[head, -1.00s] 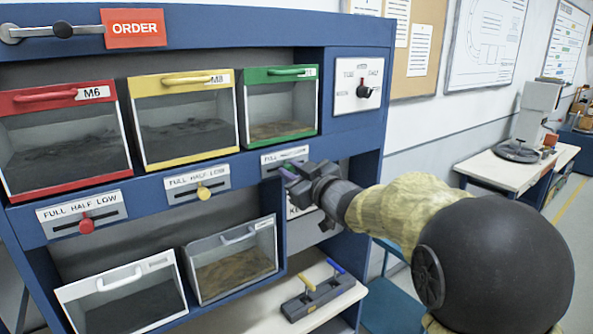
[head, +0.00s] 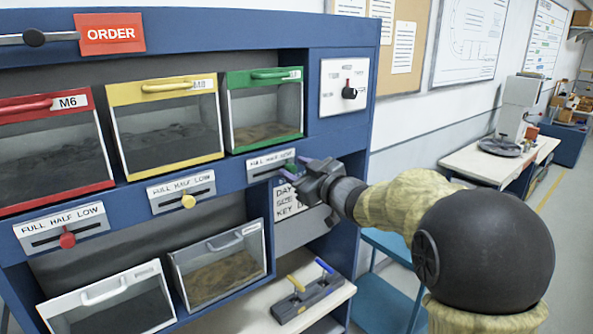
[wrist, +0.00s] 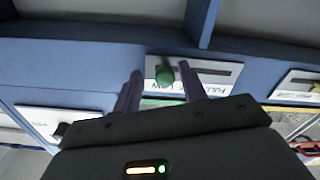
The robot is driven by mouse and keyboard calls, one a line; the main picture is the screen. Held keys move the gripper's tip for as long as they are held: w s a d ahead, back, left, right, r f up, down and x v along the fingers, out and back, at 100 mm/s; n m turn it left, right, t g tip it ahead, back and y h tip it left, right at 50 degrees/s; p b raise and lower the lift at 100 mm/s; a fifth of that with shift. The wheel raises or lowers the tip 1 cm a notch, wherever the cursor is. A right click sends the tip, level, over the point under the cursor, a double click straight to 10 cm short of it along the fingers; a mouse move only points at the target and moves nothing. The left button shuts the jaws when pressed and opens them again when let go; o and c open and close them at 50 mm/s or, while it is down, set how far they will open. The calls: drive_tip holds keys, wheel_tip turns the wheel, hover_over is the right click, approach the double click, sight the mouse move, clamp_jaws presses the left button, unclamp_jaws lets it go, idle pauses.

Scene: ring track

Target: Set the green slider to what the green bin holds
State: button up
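The green bin (head: 264,77) is at the upper right of the rack in the head view. A shallow brown layer (head: 266,133) covers its bottom. Below it is the green slider's plate (head: 268,161), marked FULL, HALF, LOW from left to right. My gripper (head: 290,170) is at the plate's right end and partly hides it. In the wrist view, the green knob (wrist: 165,75) stands between the fingers of my gripper (wrist: 162,72), at the plate's left end, away from the word FULL. The fingers are apart, with a visible gap on the knob's left and the right fingertip close to it.
The red slider (head: 67,239) and yellow slider (head: 188,201) are to the left. A rotary switch (head: 349,92) is at the upper right. A stand with yellow and blue levers (head: 308,297) sits on the shelf below. A blue cart (head: 385,300) stands beside the rack.

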drive_tip(key=shift+s+a, duration=0.1)
drive_tip(key=shift+s+f, duration=0.1)
drive_tip(key=b+v, duration=0.5)
drive_tip(key=v, duration=1.2)
drive_tip(key=shift+d+b, duration=0.25)
drive_tip(key=shift+b, duration=0.1)
